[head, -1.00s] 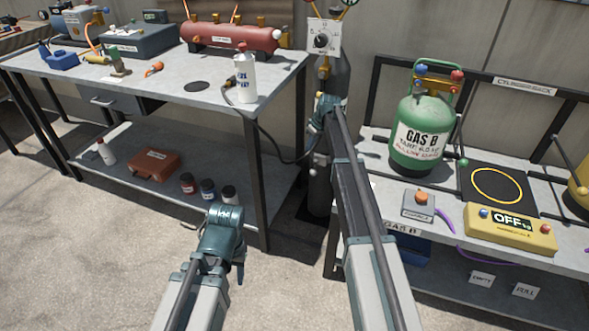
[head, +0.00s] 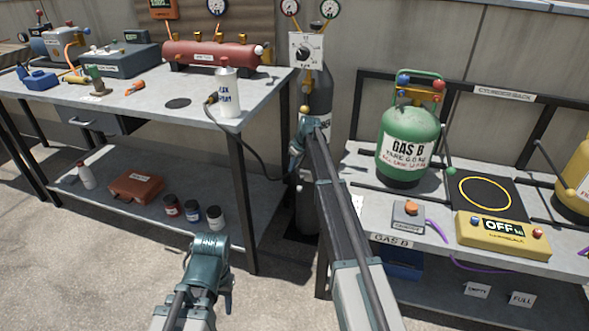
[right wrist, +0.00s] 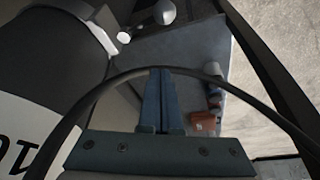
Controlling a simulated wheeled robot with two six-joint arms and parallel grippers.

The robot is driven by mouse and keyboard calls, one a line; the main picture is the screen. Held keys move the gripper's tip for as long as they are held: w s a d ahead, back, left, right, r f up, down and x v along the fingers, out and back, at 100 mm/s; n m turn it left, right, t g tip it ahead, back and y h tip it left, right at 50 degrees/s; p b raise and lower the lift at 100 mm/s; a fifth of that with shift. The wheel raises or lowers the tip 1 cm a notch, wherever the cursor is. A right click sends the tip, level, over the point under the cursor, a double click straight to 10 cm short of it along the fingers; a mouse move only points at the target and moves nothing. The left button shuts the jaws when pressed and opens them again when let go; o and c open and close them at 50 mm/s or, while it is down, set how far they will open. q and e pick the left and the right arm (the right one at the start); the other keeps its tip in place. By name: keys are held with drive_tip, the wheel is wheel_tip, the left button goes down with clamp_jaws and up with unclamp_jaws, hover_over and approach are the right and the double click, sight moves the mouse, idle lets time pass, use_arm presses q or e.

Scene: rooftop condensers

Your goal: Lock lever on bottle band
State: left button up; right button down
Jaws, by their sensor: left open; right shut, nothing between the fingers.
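The tall dark bottle (head: 320,90) stands upright between the two tables, partly hidden by a white dial panel and my right arm. In the right wrist view a dark curved body with a white label (right wrist: 22,132), likely this bottle, fills the left. A small yellowish ball (head: 304,110) shows at its front; I cannot tell whether it belongs to the lever. The band is not clearly seen. My right gripper (head: 302,128) is in front of the bottle; its fingers (right wrist: 160,100) are shut and empty. My left gripper (head: 212,245) is open, low in front of the left table, away from the bottle.
A black hose runs from the spray bottle (head: 228,92) on the left table (head: 150,118) toward the dark bottle. A black loop (right wrist: 215,76) crosses the wrist view. The right bench holds a green gas bottle (head: 408,140) and a yellow scale box (head: 500,236). Open floor lies front left.

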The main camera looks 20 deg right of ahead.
sight(301, 185)
drive_tip(key=b+x, duration=0.6)
drive_tip(key=x, duration=0.1)
drive_tip(key=s+d, duration=0.2)
drive_tip(key=s, duration=0.1)
drive_tip(key=shift+s+d, duration=0.15)
drive_tip(key=shift+s, duration=0.15)
drive_tip(key=shift+s+d+n, duration=0.1)
drive_tip(key=shift+d+n, duration=0.05)
drive_tip(key=shift+n, duration=0.25)
